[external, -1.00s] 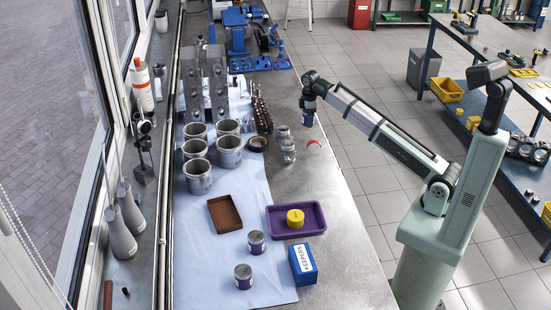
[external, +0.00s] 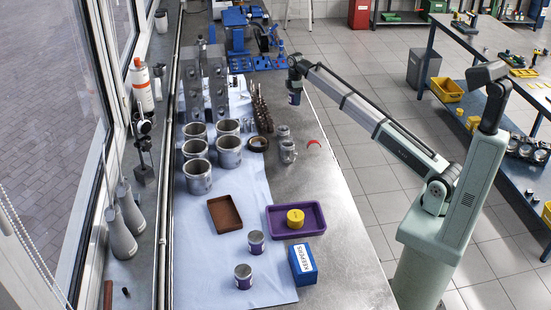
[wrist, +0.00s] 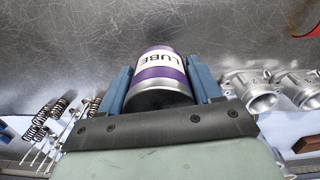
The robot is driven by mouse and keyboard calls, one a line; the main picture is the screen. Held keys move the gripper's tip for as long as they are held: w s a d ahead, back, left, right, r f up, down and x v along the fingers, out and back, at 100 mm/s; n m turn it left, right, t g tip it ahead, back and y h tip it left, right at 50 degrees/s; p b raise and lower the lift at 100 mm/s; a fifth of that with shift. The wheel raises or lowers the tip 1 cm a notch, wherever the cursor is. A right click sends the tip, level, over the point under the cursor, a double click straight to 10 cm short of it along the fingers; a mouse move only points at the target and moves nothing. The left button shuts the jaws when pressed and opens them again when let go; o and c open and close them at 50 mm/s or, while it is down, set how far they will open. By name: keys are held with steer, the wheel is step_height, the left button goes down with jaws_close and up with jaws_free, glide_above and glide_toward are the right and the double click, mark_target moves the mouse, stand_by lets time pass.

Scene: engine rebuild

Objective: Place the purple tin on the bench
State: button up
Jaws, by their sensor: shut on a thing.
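A purple tin with a white band reading "LUBE" (wrist: 160,72) is held between the two blue fingers of my gripper (wrist: 161,85) in the wrist view. In the external view my gripper (external: 295,88) hangs over the far part of the steel bench (external: 335,205), with the small purple tin (external: 294,99) below it. The tin appears above the bench top; the exact gap is hard to tell.
Metal pistons (external: 288,151) stand near my gripper, beside a red ring (external: 314,143). Valve springs (external: 262,112) and cylinder liners (external: 198,176) lie to the left. A purple tray (external: 318,218) holds a yellow tin (external: 295,218). Bare steel lies right.

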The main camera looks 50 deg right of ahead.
mark_target(294, 118)
step_height(294, 118, down, 9)
steer(key=shift+r, duration=0.1)
stand_by(0.4)
steer(key=shift+f, duration=0.25)
steer(key=o, duration=1.3)
step_height(294, 118, up, 12)
steer(key=shift+r, duration=0.2)
